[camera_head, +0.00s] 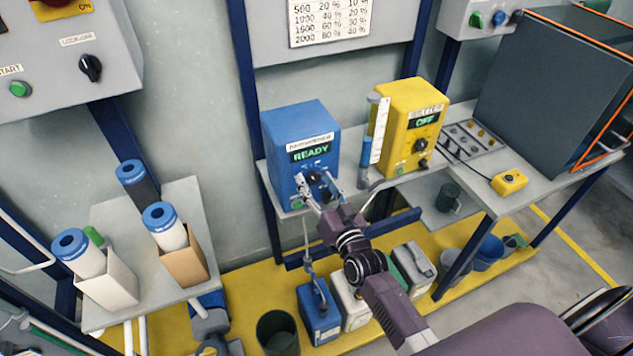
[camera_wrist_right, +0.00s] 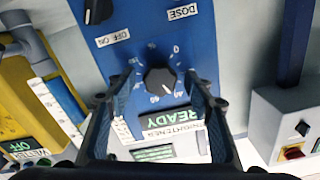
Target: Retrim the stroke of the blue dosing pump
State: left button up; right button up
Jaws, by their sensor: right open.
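The blue dosing pump (camera_head: 292,128) stands on the grey shelf at centre, its green display reading READY. Its black stroke knob (camera_wrist_right: 160,80) shows upside down in the right wrist view, inside a number scale. A pale mark on the knob points roughly between 40 and 60; I cannot read it exactly. My right gripper (camera_head: 319,190) is at the pump's front. In the wrist view its open fingers (camera_wrist_right: 159,76) lie to either side of the knob; contact is not visible. An OFF ON switch (camera_wrist_right: 98,10) and a DOSE label show nearby. My left gripper is out of view.
A yellow pump (camera_head: 408,125) reading OFF stands close on the right, with a graduated tube (camera_head: 377,130) between. A wall chart (camera_head: 329,20) lists numbers and percentages. Blue-capped cylinders (camera_head: 166,228) stand at left; several canisters (camera_head: 319,312) are below.

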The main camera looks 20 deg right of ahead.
jog(key=c, duration=1.2)
jog(key=shift+o, duration=0.2)
jog(key=shift+n, duration=0.3)
jog(key=shift+n+p, duration=0.5)
jog(key=shift+n, duration=0.3)
jog(key=shift+n+p, duration=0.4)
jog(key=shift+n, duration=1.2)
